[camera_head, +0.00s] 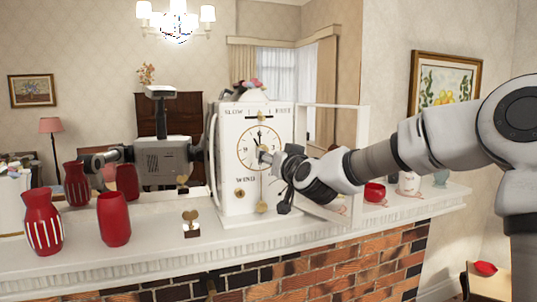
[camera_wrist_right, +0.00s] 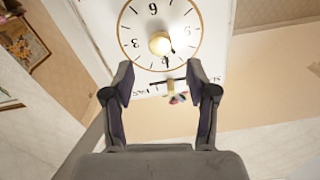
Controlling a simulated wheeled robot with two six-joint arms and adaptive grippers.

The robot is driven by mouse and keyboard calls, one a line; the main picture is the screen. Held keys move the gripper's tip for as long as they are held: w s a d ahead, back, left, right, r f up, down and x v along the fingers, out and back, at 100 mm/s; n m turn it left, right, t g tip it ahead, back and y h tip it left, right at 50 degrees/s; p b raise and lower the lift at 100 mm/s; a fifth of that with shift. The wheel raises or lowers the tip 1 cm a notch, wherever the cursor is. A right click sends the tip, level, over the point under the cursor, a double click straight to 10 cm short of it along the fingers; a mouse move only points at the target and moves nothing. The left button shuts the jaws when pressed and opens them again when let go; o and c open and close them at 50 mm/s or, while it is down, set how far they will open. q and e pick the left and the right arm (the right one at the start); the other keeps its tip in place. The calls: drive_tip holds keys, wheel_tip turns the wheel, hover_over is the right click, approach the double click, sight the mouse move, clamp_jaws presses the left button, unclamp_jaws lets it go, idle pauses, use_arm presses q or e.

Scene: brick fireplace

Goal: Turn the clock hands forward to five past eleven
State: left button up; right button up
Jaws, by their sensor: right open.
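The white clock (camera_head: 228,160) stands on the mantel with its round dial (camera_head: 246,163) facing me. In the right wrist view the dial (camera_wrist_right: 135,22) appears upside down, with a brass hub (camera_wrist_right: 160,43) at its centre. A dark hand (camera_wrist_right: 171,52) runs from the hub toward the 12 side; I cannot separate the two hands clearly. My right gripper (camera_head: 272,160) is in front of the dial's right side and hides part of it. In the right wrist view its fingers (camera_wrist_right: 162,85) are apart with nothing between them. My left gripper is not directly in view.
A white open frame (camera_head: 368,140) stands at the clock's right, behind my right arm. Red vases (camera_head: 114,220) and a small heart ornament (camera_head: 191,222) stand left of the clock. A red cup (camera_head: 375,192) is to the right. A mirror behind reflects my body.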

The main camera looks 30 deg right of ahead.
drive_tip(key=shift+w+f, duration=0.15)
drive_tip(key=shift+w, duration=0.05)
drive_tip(key=w+t+h, duration=0.1)
drive_tip(key=w, duration=0.1)
drive_tip(key=w+d+t, duration=0.1)
drive_tip(key=w, duration=0.1)
drive_tip(key=w+m+t+h+b, duration=0.1)
drive_tip(key=w+t, duration=0.1)
drive_tip(key=w, duration=0.1)
drive_tip(key=shift+d+f+h, duration=0.3)
drive_tip(key=shift+f, duration=0.05)
drive_tip(key=shift+s+r, duration=0.15)
drive_tip(key=shift+s, duration=0.1)
clamp_jaws()
